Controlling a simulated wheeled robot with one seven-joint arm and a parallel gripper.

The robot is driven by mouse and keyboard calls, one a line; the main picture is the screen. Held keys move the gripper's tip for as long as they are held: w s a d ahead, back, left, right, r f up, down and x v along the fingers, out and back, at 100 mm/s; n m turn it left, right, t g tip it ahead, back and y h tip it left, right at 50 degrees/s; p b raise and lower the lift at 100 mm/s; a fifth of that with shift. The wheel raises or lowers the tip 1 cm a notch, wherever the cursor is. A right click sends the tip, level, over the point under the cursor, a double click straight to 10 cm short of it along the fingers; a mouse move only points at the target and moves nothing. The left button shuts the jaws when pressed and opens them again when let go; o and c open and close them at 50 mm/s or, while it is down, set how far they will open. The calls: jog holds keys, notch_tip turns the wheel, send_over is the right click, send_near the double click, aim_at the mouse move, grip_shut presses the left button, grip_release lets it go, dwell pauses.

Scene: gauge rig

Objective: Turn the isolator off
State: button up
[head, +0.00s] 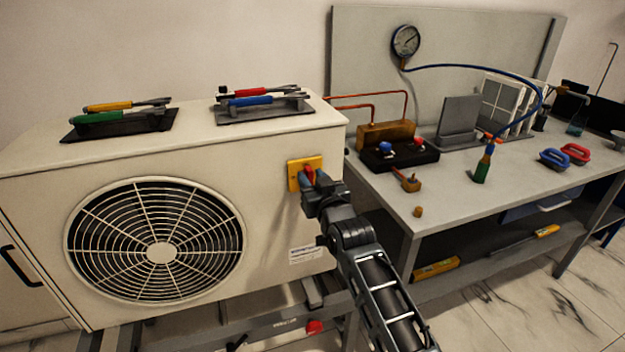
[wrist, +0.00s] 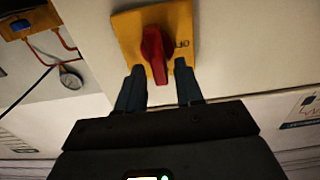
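The isolator is a yellow plate (head: 293,180) with a red knob (head: 308,172) on the right of the cream outdoor unit's front. In the wrist view, the yellow plate (wrist: 126,29) fills the top middle, with the red handle (wrist: 154,50) running nearly up and down. Lettering that looks like "OFF" shows right of the handle. My gripper (wrist: 159,70) is open, one dark finger on each side of the handle's lower end, with a visible gap on both sides. In the head view, my gripper (head: 314,188) is at the plate and partly hides the knob.
The cream unit (head: 270,250) has a round fan grille (head: 155,240) and tool trays on top. A grey bench (head: 400,208) stands to the right with a gauge (head: 405,43), a hose, a green bottle (head: 483,165) and several small items.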

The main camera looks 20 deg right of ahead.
grip_shut()
jog(key=shift+n, duration=0.3)
jog(key=n, duration=0.1)
jog(key=n+b, duration=0.1)
jog(key=shift+a+f+n, duration=0.15)
jog(key=shift+a+n, duration=0.1)
jog(key=shift+n, duration=0.05)
jog(key=n, duration=0.5)
jog(key=a+f+n, duration=0.1)
jog(key=n, duration=0.8)
jog(key=shift+a+f+n+p, duration=0.2)
jog(key=shift+f+n+p, duration=0.1)
jog(key=shift+p, duration=0.05)
dwell(0.4)
jog(key=shift+o, duration=0.8)
grip_release()
